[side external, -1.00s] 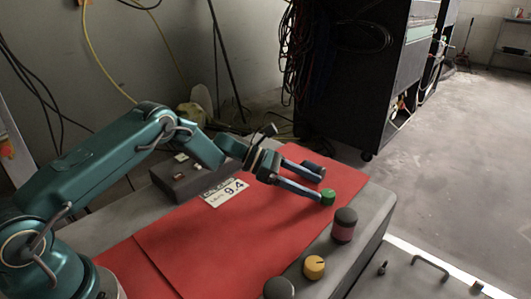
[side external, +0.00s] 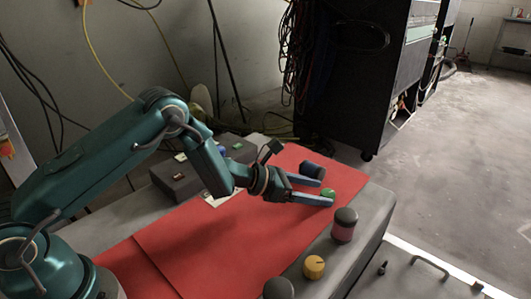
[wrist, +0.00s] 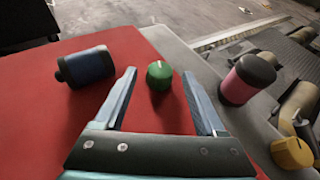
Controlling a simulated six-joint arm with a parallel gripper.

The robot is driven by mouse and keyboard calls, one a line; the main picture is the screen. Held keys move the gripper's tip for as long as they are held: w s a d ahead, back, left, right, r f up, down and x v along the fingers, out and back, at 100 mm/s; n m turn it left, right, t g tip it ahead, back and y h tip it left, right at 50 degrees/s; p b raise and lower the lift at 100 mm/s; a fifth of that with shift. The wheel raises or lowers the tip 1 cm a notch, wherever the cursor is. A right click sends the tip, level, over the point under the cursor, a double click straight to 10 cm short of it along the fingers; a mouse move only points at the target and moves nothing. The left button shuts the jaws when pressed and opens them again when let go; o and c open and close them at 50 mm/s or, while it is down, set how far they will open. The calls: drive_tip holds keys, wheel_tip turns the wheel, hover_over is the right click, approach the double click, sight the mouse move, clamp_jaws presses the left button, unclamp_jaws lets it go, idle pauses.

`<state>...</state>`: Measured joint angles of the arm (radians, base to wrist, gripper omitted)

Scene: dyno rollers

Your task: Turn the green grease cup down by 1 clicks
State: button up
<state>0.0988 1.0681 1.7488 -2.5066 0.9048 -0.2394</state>
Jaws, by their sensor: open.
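My gripper (wrist: 160,75) is open, with one finger on each side of the green cup. I see red mat between each finger and the cup in the wrist view, so neither finger appears to touch it there. The gripper (side external: 322,187) reaches in low from the left in the side view.
A dark blue cylinder (wrist: 86,67) lies close to the left finger. A pink and black cylinder (wrist: 247,80) stands right of the right finger. A yellow knob (side external: 314,267) is nearer the front edge. A dark box (side external: 178,178) sits behind the arm. The mat's middle is clear.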

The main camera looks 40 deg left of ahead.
sight(325, 192)
drive_tip(key=shift+x, duration=1.8)
drive_tip(key=shift+c, duration=0.3)
clamp_jaws()
drive_tip(key=shift+w+r+m+g+h, duration=0.1)
drive_tip(key=shift+r+m+g+h, duration=0.05)
drive_tip(key=shift+m+g+h, duration=0.95)
drive_tip(key=shift+m+h, duration=0.4)
drive_tip(key=shift+m, duration=0.1)
drive_tip(key=shift+o, duration=0.3)
unclamp_jaws()
